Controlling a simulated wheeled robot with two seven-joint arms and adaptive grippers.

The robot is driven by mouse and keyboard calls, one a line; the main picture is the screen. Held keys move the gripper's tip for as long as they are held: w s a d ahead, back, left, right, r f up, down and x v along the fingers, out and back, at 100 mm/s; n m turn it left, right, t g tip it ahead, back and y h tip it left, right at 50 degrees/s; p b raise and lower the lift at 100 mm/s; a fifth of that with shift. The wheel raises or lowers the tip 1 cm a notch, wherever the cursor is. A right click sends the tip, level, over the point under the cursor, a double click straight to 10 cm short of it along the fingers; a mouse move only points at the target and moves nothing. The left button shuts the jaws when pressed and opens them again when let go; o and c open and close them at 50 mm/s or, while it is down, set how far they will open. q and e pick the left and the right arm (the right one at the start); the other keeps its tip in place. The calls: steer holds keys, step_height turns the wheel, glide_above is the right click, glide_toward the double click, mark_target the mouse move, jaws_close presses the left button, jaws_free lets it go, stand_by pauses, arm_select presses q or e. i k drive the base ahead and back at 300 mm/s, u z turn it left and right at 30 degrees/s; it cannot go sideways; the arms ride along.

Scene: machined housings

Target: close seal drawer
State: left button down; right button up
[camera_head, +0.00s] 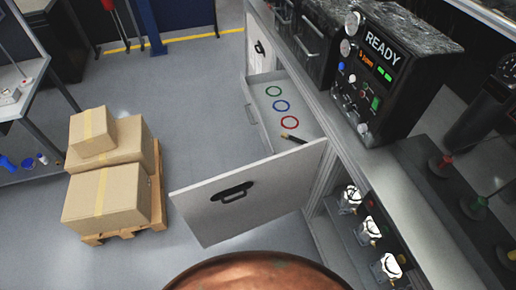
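The seal drawer (306,128) is pulled out of the white cabinet under the bench. A green ring (273,91), a blue ring (282,105) and a red ring (290,122) lie in a row on its floor. A small dark tool (294,139) lies at its near end, partly hidden by the white panel. Neither my left nor my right gripper is in view.
A white panel (249,198) with a black handle stands out from the cabinet, just nearer than the drawer. Shiny housings (367,229) stand in the opening beside it. A black READY panel (372,85) stands on the bench. Stacked boxes (104,198) stand left; floor between is clear.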

mark_target(267, 120)
steer(key=u, duration=0.9)
steer(key=i, duration=0.65)
steer(key=z, duration=0.65)
steer(key=i, duration=0.5)
steer(key=z, duration=0.5)
